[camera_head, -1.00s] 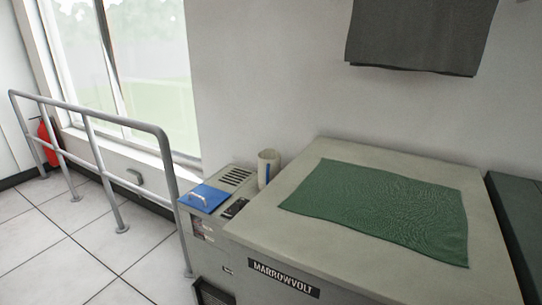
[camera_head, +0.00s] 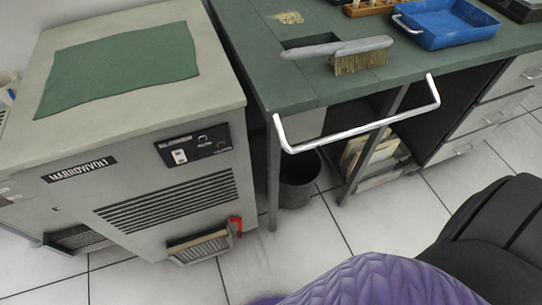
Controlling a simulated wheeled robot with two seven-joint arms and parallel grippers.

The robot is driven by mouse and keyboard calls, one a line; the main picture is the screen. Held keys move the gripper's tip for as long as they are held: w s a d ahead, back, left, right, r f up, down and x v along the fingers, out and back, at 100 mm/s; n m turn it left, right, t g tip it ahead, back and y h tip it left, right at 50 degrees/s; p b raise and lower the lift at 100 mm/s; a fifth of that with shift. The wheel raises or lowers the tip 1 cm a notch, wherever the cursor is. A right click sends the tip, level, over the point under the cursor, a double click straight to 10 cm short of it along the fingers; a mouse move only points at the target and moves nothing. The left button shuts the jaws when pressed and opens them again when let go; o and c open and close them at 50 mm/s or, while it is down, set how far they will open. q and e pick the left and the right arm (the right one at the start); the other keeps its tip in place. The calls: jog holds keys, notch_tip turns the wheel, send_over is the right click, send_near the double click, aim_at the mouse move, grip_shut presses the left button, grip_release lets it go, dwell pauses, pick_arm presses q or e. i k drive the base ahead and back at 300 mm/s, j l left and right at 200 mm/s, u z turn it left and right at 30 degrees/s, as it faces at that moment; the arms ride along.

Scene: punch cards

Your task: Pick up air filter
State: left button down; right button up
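A framed, pleated panel that looks like the air filter (camera_head: 200,246) sits at the lower front of the grey Marrowvolt cabinet (camera_head: 140,115). It juts out a little near the floor, below the louvred vents. A red handle or clip (camera_head: 236,226) is at its right side. A dark grille-like part (camera_head: 77,238) shows at the cabinet's lower left side. Neither of my grippers is in view.
A green desk (camera_head: 290,95) with a white rail (camera_head: 365,128) stands right of the cabinet, bearing a brush (camera_head: 345,53) and blue tray (camera_head: 445,22). A bin (camera_head: 297,180) is beneath. A black chair (camera_head: 490,235) and purple quilted thing (camera_head: 370,282) block the lower right. Tiled floor is open between.

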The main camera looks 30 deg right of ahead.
aim_at(200, 248)
jog(key=k+z, duration=0.1)
jog(key=z, duration=0.2)
jog(key=k+u, duration=0.35)
jog(key=u, duration=0.15)
jog(key=z, duration=1.6)
jog(key=u, duration=1.6)
jog(key=i+j+z, duration=0.2)
jog(key=i+z, duration=0.15)
jog(key=i+j+z, duration=0.7)
